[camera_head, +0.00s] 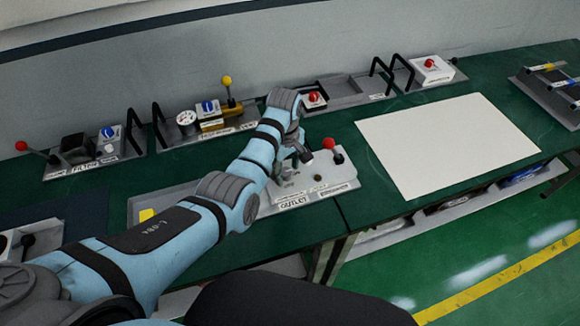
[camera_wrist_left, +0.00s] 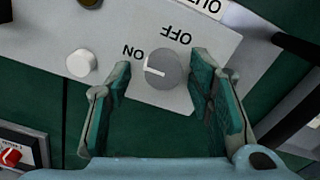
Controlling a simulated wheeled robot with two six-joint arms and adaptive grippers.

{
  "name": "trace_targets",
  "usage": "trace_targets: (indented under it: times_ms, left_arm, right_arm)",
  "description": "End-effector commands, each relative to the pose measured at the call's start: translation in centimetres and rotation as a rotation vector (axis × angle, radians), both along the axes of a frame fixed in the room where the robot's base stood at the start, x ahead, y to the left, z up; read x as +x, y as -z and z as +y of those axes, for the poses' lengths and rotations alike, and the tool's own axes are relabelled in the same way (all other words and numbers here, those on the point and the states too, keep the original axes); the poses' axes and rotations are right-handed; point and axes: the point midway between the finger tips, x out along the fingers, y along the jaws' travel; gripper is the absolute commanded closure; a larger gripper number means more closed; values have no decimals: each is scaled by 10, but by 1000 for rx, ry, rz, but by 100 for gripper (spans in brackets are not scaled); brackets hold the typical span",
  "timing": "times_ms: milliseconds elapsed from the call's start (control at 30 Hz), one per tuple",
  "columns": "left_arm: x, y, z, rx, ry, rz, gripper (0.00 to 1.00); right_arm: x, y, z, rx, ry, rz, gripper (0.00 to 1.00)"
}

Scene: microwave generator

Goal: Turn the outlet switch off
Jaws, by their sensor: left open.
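The outlet panel (camera_head: 335,184) is a pale plate on the green table, labelled OUTLET on its front edge. In the left wrist view, the outlet switch (camera_wrist_left: 165,68) is a round grey knob on that plate (camera_wrist_left: 222,50). Its white mark points left, on the side of the ON label; OFF is printed above it. My left gripper (camera_wrist_left: 162,80) is open, its two fingers on either side of the knob in that view; contact cannot be told. In the head view, the left gripper (camera_head: 291,160) is over the panel and hides the knob. My right gripper is not in view.
A white button (camera_wrist_left: 81,63) sits beside the knob. A red-tipped lever (camera_head: 332,147) stands on the panel near the gripper. Behind are a yellow-tipped lever (camera_head: 227,82) and a filter panel (camera_head: 95,153). A blank white sheet (camera_head: 447,142) lies to the right.

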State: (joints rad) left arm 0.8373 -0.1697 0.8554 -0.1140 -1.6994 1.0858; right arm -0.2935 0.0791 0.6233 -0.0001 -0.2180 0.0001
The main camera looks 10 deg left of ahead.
Motion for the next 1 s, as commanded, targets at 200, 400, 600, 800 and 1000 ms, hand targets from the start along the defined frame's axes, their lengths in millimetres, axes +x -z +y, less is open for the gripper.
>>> trace_targets:
  times_ms: [200, 400, 600, 800, 1000]
  left_arm:
    - [0, 0, -1, 0, 2, 0, 73]
    - [0, -1, -1, 1, 2, -1, 100]
    - [1, 0, -1, 0, 15, -1, 100]
    - [1, 0, -1, 1, 78, -2, 100]
    - [1, -1, -1, 0, 208, -2, 100]
  right_arm:
    - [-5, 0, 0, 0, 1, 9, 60]
    - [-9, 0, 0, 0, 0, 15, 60]
    - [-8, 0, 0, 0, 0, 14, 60]
    - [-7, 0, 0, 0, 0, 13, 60]
    - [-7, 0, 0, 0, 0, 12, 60]
